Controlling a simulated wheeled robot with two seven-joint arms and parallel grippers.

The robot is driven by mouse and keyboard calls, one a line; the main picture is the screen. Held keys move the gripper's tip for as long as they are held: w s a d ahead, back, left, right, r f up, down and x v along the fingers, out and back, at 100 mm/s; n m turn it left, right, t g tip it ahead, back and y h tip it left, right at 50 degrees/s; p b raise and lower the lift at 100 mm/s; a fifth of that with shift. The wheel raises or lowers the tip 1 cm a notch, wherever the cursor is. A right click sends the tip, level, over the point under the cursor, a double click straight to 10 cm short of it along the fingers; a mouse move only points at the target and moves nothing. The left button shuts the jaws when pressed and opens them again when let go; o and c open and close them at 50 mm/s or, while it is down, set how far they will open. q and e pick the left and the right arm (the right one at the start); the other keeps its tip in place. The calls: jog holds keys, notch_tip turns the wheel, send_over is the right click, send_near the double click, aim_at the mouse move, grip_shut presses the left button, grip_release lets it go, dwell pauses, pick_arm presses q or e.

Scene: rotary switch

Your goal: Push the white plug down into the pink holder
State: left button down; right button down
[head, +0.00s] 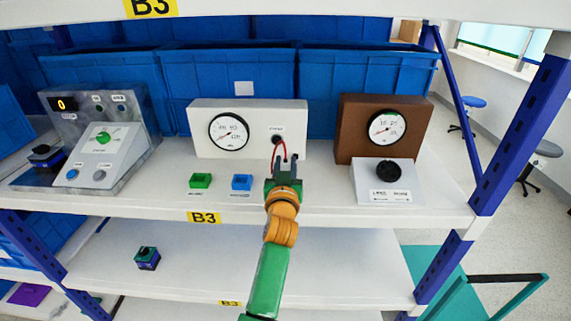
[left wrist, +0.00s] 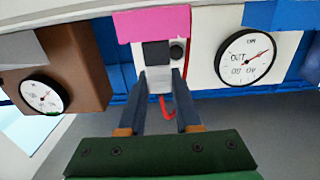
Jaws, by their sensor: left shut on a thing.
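The white plug (left wrist: 163,80) is between the two fingertips of my left gripper (left wrist: 160,75) in the left wrist view, which looks upside down. The pink holder (left wrist: 150,22) shows just beyond the plug, and their edges meet in the picture. I cannot tell how deep the plug sits. In the head view my left gripper (head: 285,172) is shut at the shelf's front, in front of the white gauge box (head: 293,125). There the gripper hides the plug and holder. A red cable (head: 284,147) runs from the box down to the gripper. My right gripper is not in view.
A green holder (head: 200,181) and a blue holder (head: 242,182) stand to the left on the shelf. A brown gauge box (head: 350,120) and a black rotary knob unit (head: 390,172) stand right. A control panel (head: 100,135) stands far left. Blue bins (head: 240,75) line the back.

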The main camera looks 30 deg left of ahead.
pick_arm(q)
jog(key=shift+f+b, duration=1)
jog(key=shift+f, duration=0.2)
jog(key=c, duration=0.5)
grip_release()
